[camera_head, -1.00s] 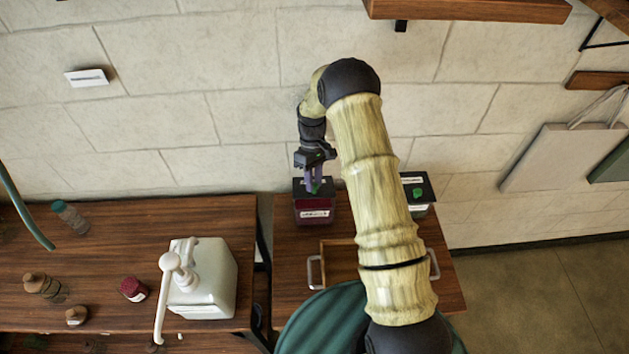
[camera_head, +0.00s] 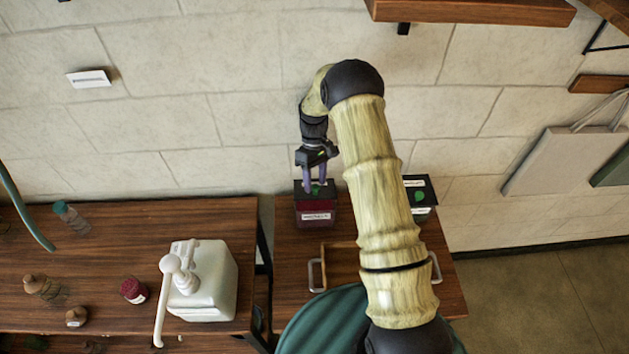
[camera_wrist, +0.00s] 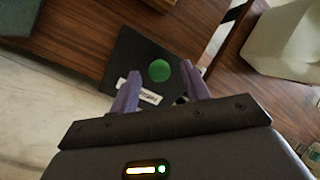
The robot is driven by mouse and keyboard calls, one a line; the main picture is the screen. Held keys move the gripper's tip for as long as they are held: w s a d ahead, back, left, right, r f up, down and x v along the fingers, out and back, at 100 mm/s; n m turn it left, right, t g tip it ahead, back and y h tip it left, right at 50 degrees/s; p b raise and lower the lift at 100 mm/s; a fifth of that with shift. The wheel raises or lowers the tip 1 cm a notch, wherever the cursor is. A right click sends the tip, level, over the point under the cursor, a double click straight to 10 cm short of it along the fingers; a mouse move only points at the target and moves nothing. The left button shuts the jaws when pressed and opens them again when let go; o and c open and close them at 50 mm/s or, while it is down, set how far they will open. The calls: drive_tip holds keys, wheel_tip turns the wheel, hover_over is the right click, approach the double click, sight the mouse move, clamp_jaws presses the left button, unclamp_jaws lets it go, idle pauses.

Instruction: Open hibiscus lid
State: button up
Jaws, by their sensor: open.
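The hibiscus container (camera_head: 316,213) is a dark red box with a white label on its front, standing at the back of the right table against the wall. Its black lid (camera_wrist: 128,58) is on, with a round green knob (camera_wrist: 160,70) and a small white label. My gripper (camera_head: 314,183) points down over this lid. In the wrist view the two purple fingers of my gripper (camera_wrist: 161,74) are apart, with the knob showing between and just beyond their tips. I cannot tell whether the tips touch the lid.
A second black-lidded container (camera_head: 419,194) with a green knob stands to the right, partly behind my arm. A wooden tray with handles (camera_head: 316,275) lies in front. A white pump bottle (camera_head: 212,281) and small jars stand on the left table (camera_head: 110,225).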

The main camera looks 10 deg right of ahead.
wheel_tip(320, 180, up, 9)
drive_tip(key=b, duration=0.2)
drive_tip(key=shift+s+b, duration=0.15)
drive_tip(key=shift+b, duration=0.25)
drive_tip(key=shift+a+r, duration=0.1)
drive_tip(key=shift+c, duration=0.5)
